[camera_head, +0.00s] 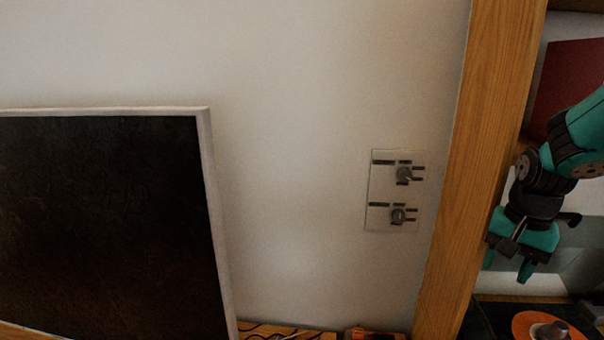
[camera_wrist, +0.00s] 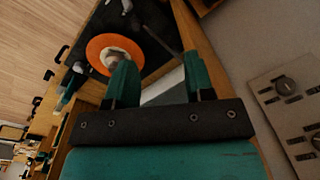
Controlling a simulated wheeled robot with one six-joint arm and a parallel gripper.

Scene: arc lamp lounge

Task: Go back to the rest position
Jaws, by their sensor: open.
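My gripper (camera_head: 508,268) is at the right of the head view, in front of the opening beyond a wooden post. Its teal fingers point down and stand apart with nothing between them. In the wrist view my gripper (camera_wrist: 160,85) also shows two spread teal fingers. An orange disc (camera_wrist: 113,54) with a pale middle lies on a dark surface past the left finger. The same orange disc (camera_head: 540,327) shows at the bottom right of the head view, below my gripper.
A wooden post (camera_head: 480,160) stands just left of my gripper. A wall plate (camera_head: 393,190) with two grey knobs is on the pale wall; it also shows in the wrist view (camera_wrist: 290,110). A dark framed panel (camera_head: 105,220) fills the left. A red panel (camera_head: 570,80) is behind my arm.

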